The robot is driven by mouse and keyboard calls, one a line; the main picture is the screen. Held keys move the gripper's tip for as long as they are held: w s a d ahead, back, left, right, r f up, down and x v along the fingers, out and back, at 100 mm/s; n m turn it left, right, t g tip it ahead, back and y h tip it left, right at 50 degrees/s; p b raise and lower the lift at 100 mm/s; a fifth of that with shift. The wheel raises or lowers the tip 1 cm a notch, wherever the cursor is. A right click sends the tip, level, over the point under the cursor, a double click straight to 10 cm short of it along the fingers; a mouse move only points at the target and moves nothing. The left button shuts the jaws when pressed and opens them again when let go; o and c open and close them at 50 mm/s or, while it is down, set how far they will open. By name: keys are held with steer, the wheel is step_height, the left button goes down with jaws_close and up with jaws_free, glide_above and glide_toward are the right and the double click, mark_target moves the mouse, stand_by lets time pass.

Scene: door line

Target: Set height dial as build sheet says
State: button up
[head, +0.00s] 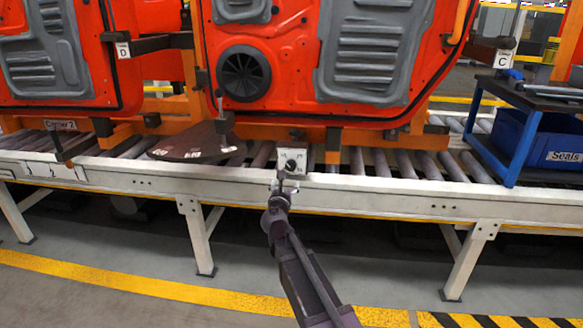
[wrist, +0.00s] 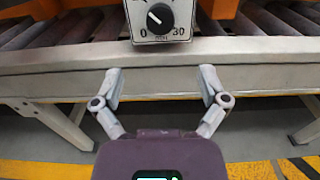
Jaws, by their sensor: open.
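The height dial (head: 291,166) is a black round knob on a small pale box at the conveyor's front edge. In the wrist view the dial (wrist: 160,18) is at the top centre, with "0" at its lower left and "30" at its lower right. A white mark on the knob seems to point up and left; its exact value cannot be read. My gripper (wrist: 160,78) is open and empty, its fingers apart below the dial and not touching it. In the head view my gripper (head: 284,182) partly overlaps the box's lower part. I cannot make out a build sheet.
Red door panels (head: 290,60) hang in orange frames behind the dial, with arms marked D and C. A roller conveyor (head: 130,178) runs across. A dark plate (head: 195,142) lies left of the dial. A blue Seals bin (head: 540,140) stands right. The floor in front is clear.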

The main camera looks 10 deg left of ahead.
mark_target(290, 168)
steer(key=w, duration=1.3)
steer(key=shift+d, duration=0.25)
steer(key=shift+s, duration=0.1)
